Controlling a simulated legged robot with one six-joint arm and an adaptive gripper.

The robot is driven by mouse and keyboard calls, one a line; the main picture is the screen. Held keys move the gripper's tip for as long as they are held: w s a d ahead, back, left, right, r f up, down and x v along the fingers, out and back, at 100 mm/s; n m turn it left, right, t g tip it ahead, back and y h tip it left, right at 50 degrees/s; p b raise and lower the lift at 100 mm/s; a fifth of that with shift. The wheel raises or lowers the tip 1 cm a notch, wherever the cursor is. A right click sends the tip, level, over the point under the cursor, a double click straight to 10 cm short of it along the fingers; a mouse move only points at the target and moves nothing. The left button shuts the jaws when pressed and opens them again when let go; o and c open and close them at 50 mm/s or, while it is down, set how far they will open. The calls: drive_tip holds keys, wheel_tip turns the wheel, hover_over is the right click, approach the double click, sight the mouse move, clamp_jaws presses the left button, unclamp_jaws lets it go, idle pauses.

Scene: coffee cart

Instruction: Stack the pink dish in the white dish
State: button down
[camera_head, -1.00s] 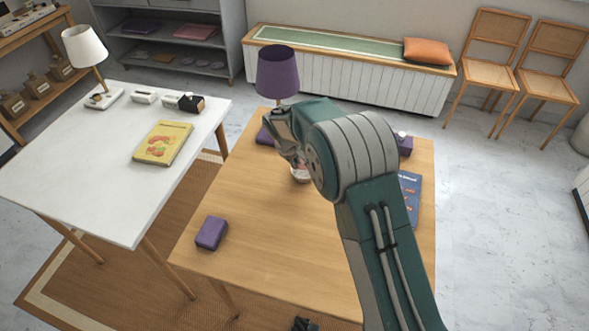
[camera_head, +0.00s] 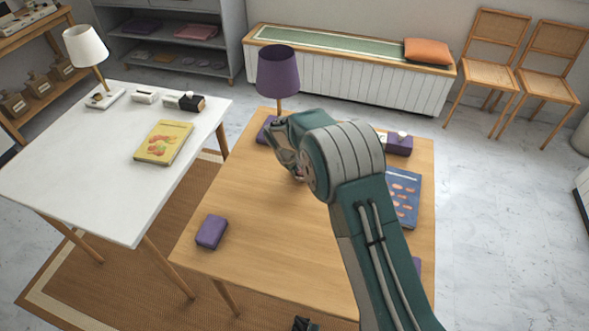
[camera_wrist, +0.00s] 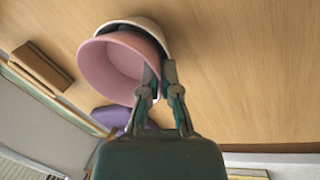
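The pink dish (camera_wrist: 108,72) is in the wrist view, its opening facing the camera. The white dish (camera_wrist: 150,27) shows as a pale rim behind its upper right side. The two overlap; I cannot tell how deep the pink one sits in the white one. My gripper (camera_wrist: 159,74) has its fingers on either side of the pink dish's right wall and looks shut on it. In the head view my gripper (camera_head: 291,160) is low over the wooden table, and the dishes are almost wholly hidden behind it.
The wooden table (camera_head: 255,245) has a purple lamp (camera_head: 277,72) at the back, a purple box (camera_head: 211,232) at front left, a blue book (camera_head: 403,198) and a purple box (camera_head: 399,144) at right. A white table (camera_head: 85,190) holds a yellow book (camera_head: 164,142). The wooden table's front middle is clear.

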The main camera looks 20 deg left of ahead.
drive_tip(key=c, duration=0.8)
unclamp_jaws()
drive_tip(key=shift+s+d+f, duration=0.15)
drive_tip(key=shift+f, duration=0.45)
drive_tip(key=shift+w, duration=0.2)
drive_tip(key=shift+r, duration=0.4)
drive_tip(key=v, duration=1.3)
drive_tip(key=shift+w, duration=0.1)
